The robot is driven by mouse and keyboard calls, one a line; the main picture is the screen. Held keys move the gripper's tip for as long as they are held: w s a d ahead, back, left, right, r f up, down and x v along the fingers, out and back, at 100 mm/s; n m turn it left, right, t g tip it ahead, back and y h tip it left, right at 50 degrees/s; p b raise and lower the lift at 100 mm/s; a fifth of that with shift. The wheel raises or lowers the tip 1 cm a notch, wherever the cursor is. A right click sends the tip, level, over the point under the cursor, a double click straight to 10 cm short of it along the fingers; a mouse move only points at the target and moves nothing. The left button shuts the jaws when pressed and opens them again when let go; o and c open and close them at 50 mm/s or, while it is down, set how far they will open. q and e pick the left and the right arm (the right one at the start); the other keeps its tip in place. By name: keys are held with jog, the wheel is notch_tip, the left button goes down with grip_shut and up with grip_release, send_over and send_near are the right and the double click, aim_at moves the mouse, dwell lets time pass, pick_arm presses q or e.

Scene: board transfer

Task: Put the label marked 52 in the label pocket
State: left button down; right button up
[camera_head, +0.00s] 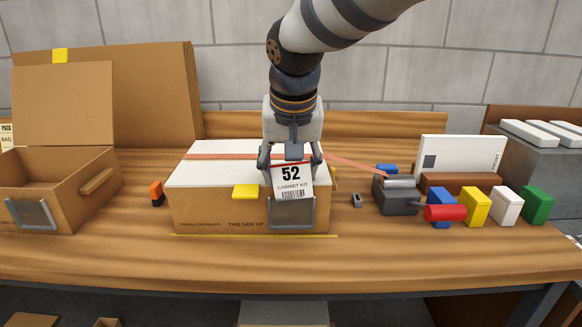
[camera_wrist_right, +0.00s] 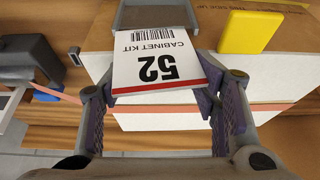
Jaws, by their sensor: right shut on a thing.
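The label marked 52 (camera_head: 291,179) is a white card with a red strip on its upper edge. My right gripper (camera_head: 291,163) is shut on it by its upper part, with the fingers pointing down. The label pocket (camera_head: 292,215) is a grey frame on the front of the closed cardboard box (camera_head: 220,209). The label is upright, tilted slightly, and its lower edge is at the pocket's upper opening. In the right wrist view the label (camera_wrist_right: 158,68) appears upside down, overlapping the pocket (camera_wrist_right: 165,14). I cannot tell how far it is inside. My left gripper is not in view.
A yellow tab (camera_head: 245,191) sits left of the pocket. An open cardboard box (camera_head: 85,205) with its own grey frame stands at left. A grey tape dispenser (camera_head: 396,199) and several coloured blocks, including a yellow one (camera_head: 474,206), stand at right. The front table strip is clear.

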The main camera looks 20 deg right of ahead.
jog(key=shift+s+a+f, duration=0.1)
jog(key=shift+a+f, duration=0.15)
jog(key=shift+f, duration=0.25)
jog(key=shift+w+a+r, duration=0.2)
jog(key=shift+w+r, duration=0.05)
jog(key=shift+r, duration=0.25)
jog(key=shift+w+r, duration=0.15)
jog(key=shift+r, duration=0.1)
jog(key=shift+c, duration=0.2)
jog(key=shift+d, duration=0.1)
jog(key=o, duration=1.1)
jog(key=v, duration=1.2)
